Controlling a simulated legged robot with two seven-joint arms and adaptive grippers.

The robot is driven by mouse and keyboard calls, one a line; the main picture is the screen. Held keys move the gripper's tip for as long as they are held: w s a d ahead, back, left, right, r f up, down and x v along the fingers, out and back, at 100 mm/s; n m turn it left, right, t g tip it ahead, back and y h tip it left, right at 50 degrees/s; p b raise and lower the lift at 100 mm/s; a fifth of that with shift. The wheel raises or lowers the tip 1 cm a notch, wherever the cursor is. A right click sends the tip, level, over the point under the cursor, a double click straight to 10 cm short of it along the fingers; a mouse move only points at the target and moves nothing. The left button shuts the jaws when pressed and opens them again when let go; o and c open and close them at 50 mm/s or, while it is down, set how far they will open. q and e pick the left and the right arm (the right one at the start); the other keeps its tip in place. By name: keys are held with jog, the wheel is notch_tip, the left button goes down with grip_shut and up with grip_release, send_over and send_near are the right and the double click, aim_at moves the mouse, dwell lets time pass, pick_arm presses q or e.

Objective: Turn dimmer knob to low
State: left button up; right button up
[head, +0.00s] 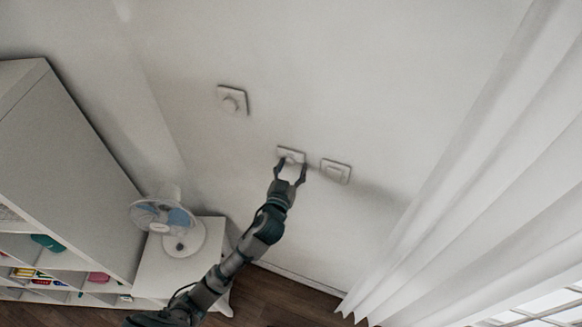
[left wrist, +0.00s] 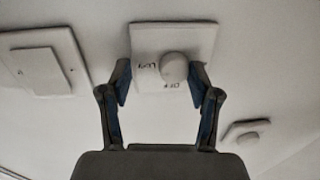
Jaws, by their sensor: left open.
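The dimmer knob (left wrist: 174,67) is a round white knob on a square white wall plate (left wrist: 145,37). In the left wrist view, dark lettering shows on the plate beside the knob. In the head view the plate (head: 291,152) is on the wall, and my left gripper (head: 291,172) reaches up to it. In the left wrist view my left gripper (left wrist: 164,88) is open, with one finger on each side of the knob. My right gripper is in neither view.
A flat switch plate (head: 335,171) is just right of the dimmer. Another wall plate with a round knob (head: 232,101) is up and left. A fan (head: 165,216) stands on a white cabinet (head: 207,259) at lower left. White curtains (head: 480,170) hang at the right.

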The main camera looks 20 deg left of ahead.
pick_arm(q)
jog(key=shift+d, duration=0.2)
jog(key=shift+a, duration=0.2)
jog(key=shift+a+f, duration=0.1)
jog(key=shift+a, duration=0.95)
grip_shut()
jog(key=shift+s+d, duration=0.15)
jog(key=shift+d, duration=0.25)
jog(key=shift+r, duration=0.2)
jog(key=shift+m+p, duration=0.45)
jog(key=shift+m, duration=0.35)
jog(key=shift+c, duration=2)
grip_release()
jog(key=o, duration=0.4)
jog(key=shift+f, duration=0.1)
jog(key=s, duration=1.1)
jog(key=shift+s+a+f, duration=0.2)
jog(key=shift+s+a, duration=0.05)
jog(key=shift+s, duration=0.1)
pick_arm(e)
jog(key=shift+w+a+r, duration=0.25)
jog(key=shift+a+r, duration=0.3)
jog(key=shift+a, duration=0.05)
